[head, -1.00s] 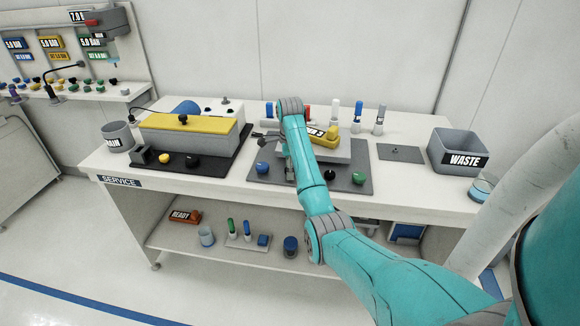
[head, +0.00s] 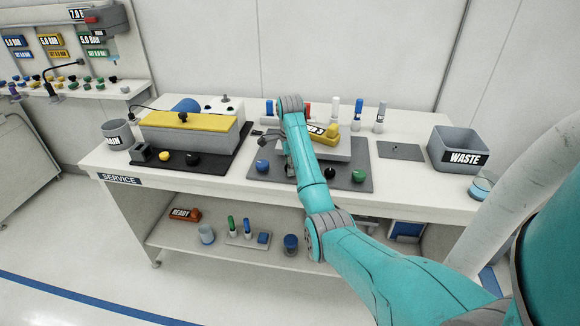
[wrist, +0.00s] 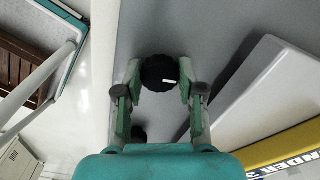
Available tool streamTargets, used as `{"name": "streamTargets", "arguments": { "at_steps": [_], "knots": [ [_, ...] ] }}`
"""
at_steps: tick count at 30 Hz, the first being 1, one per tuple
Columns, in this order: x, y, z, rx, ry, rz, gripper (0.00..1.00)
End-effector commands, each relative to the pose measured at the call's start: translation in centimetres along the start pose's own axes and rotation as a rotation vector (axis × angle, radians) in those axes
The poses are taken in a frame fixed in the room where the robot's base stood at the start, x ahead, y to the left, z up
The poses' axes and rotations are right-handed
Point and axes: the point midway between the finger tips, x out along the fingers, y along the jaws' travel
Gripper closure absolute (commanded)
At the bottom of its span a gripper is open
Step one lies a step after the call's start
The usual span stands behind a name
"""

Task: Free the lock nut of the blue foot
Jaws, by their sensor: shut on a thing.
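A blue round knob of the blue foot (head: 262,167) stands at the left front of the grey base plate in the head view. My gripper (wrist: 160,78) is shut on a black ribbed knob, which I take for the lock nut (wrist: 159,72). The nut carries a short white mark on its top and sits between the two fingertips over the grey plate. In the head view my arm hides the gripper and this nut. The blue knob is outside the wrist view.
A second black knob (head: 330,174) and a green knob (head: 358,176) stand further right on the plate (head: 366,160). A yellow-topped unit (head: 190,123) is left; the waste bin (head: 460,140) is right.

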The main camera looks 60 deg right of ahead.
Motion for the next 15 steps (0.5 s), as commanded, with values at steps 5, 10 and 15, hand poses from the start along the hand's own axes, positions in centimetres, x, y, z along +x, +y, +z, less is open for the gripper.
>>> {"name": "streamTargets", "arguments": {
  "at_steps": [5, 10, 15],
  "knots": [
    [0.03, -0.01, 0.01, -0.137, 0.000, 0.000, 0.96],
    [0.04, 0.00, 0.01, -0.297, 0.000, -0.001, 0.96],
    [0.04, 0.00, 0.01, -0.460, 0.000, -0.001, 0.96]
  ]
}}
